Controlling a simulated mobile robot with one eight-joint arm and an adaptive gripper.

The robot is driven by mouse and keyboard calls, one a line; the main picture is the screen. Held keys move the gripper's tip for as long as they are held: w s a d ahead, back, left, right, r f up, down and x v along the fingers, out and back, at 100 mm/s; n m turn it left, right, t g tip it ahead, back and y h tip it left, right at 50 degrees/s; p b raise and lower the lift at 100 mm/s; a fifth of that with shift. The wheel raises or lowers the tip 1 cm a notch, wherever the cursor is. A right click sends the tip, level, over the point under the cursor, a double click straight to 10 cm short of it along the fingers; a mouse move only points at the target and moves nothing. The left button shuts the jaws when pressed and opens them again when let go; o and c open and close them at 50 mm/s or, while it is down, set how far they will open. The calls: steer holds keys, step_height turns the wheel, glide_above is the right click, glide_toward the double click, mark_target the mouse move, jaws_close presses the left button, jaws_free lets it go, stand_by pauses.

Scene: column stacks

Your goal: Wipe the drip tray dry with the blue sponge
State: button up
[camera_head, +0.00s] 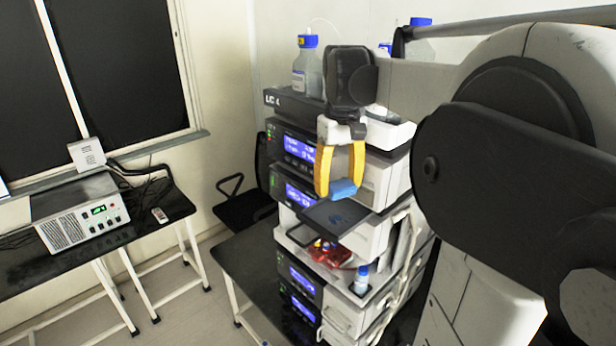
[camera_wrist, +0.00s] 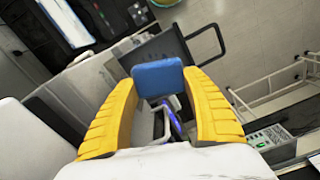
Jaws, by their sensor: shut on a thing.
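My gripper (camera_head: 340,187) has yellow fingers that point down in the head view. It is shut on the blue sponge (camera_head: 343,191), which also shows between the fingertips in the wrist view (camera_wrist: 158,77). The dark drip tray (camera_head: 313,213) juts out from the middle of the instrument stack. The sponge is over the tray's far right part in the head view, and I cannot tell if it touches. A faint bluish patch (camera_head: 338,220) shows on the tray floor.
The stack (camera_head: 292,150) has lit displays. Capped bottles (camera_head: 307,68) stand on top. Below the tray are red items (camera_head: 332,254) and a small blue-capped bottle (camera_head: 361,280). A bench with a control box (camera_head: 82,216) stands left, with open floor between.

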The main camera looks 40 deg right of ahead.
mark_target(336, 219)
steer(key=shift+f+b, duration=1.9)
steer(key=shift+f, duration=1)
steer(key=shift+f+b, duration=0.7)
steer(key=shift+f, duration=0.3)
